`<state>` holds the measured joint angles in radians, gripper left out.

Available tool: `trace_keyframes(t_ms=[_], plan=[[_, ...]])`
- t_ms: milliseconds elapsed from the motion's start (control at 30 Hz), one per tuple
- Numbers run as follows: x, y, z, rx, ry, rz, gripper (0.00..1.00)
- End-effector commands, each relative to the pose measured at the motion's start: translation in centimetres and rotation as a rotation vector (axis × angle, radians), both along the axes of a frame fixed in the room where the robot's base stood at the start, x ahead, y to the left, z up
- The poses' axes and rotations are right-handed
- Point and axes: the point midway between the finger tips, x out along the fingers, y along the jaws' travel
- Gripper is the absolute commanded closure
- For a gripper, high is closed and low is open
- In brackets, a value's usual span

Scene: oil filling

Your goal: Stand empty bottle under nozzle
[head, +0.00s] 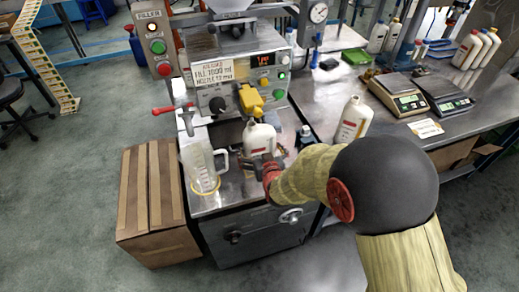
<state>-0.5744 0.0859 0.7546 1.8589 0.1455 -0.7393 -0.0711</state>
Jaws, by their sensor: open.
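A white bottle (259,138) with a red label stands upright under the filling machine's yellow nozzle (251,99). Its mouth is close beneath the nozzle; I cannot tell whether they line up exactly. My gripper (264,164) is open at the lower front of this bottle and partly hides its base. I cannot tell whether the fingers touch it. Another white bottle (353,122) with a red label stands on the metal table to the right.
A clear measuring jug (202,166) stands left of the bottle. A small dark bottle (305,138) is close on the right. A red-handled valve (172,109) juts out at left. Two scales (397,94) sit on the right table (330,88). A cardboard box (150,200) stands on the floor.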

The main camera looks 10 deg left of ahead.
Motion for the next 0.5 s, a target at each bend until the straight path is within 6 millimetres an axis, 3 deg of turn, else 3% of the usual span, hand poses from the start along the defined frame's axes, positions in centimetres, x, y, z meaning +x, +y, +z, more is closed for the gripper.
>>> trace_keyframes(t_ms=[267,500], plan=[[-0.8,-0.4,0.4,0.000,0.000,0.000,0.00],[-3.8,-1.9,1.9,0.001,-0.002,0.001,0.00]])
